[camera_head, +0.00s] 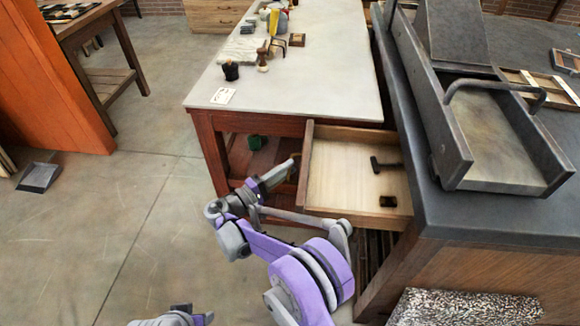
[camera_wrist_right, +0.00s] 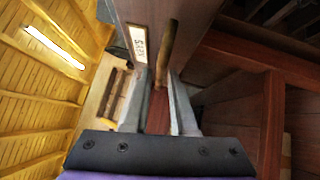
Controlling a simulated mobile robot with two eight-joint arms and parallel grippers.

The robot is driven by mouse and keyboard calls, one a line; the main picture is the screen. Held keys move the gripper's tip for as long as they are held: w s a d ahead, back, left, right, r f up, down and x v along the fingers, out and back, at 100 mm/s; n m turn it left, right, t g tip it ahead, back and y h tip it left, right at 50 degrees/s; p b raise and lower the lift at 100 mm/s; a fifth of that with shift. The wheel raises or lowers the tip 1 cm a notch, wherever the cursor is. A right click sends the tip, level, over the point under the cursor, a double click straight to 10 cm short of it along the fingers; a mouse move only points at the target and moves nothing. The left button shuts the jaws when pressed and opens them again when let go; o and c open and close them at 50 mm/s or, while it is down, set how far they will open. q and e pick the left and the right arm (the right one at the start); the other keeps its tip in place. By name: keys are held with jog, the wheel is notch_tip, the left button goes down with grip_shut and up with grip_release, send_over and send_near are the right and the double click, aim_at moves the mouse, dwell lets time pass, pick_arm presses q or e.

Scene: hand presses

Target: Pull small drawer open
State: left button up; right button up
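The small drawer (camera_head: 330,135) is pulled out from under the pale-topped table, and its light wooden inside shows. A dark hammer-like tool (camera_head: 386,165) and a small dark block (camera_head: 388,201) lie in it. In the right wrist view its front (camera_wrist_right: 142,12) carries a label and a brass-coloured bar handle (camera_wrist_right: 167,50). My right gripper (camera_wrist_right: 160,95) has its fingers on both sides of the handle's near end and appears closed on it. In the head view the right gripper (camera_head: 290,168) is at the drawer's front, its fingertips partly hidden. Only a piece of my left gripper (camera_head: 180,315) shows at the bottom edge.
The table top (camera_head: 310,70) bears stamps and small tools. A dark bench (camera_head: 440,205) with a heavy metal press bed (camera_head: 490,150) stands close at the drawer's right side. A speckled slab (camera_head: 465,308) is at the lower right. The floor at left is open, with a dustpan (camera_head: 39,177).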

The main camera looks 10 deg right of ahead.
jog(key=v, duration=0.9)
jog(key=shift+p, duration=0.45)
jog(key=shift+a+f, duration=0.1)
jog(key=shift+s, duration=0.1)
